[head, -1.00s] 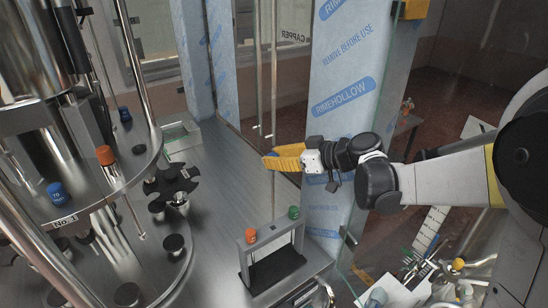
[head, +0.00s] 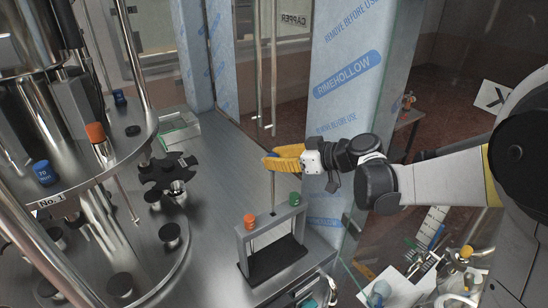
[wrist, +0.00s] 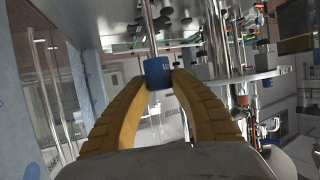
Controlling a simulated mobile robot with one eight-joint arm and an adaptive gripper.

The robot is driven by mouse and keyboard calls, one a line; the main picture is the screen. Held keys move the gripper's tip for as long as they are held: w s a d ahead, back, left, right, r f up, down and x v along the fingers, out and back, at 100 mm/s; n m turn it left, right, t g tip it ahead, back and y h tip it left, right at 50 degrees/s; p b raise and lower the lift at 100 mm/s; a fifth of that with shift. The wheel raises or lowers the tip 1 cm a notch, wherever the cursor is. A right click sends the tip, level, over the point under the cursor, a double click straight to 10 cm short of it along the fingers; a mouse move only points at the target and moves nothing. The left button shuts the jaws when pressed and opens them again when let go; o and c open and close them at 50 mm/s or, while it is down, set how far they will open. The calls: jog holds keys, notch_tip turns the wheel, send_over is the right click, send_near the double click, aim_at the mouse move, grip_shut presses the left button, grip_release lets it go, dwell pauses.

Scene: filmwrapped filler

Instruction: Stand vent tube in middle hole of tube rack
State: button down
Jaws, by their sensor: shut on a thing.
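My gripper (head: 268,161), with yellow fingers, is shut on the vent tube's blue collar (wrist: 157,72) in the wrist view. The vent tube (head: 273,188) is thin and hangs upright below the fingers in the head view. Its lower part reaches the top bar of the grey tube rack (head: 262,229), between an orange cap (head: 249,220) and a green cap (head: 294,198). I cannot tell whether its tip is in the middle hole or just in front of or behind it.
A round filling machine (head: 90,170) with blue and orange caps stands at the left. A black star wheel (head: 165,175) is beside it. A film-wrapped post (head: 345,90) stands right behind my gripper. The steel deck (head: 225,175) is clear between machine and rack.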

jog(key=shift+f+b, duration=8.05)
jog(key=shift+f, duration=1.15)
jog(key=shift+f, duration=0.2)
jog(key=c, duration=1.1)
grip_release()
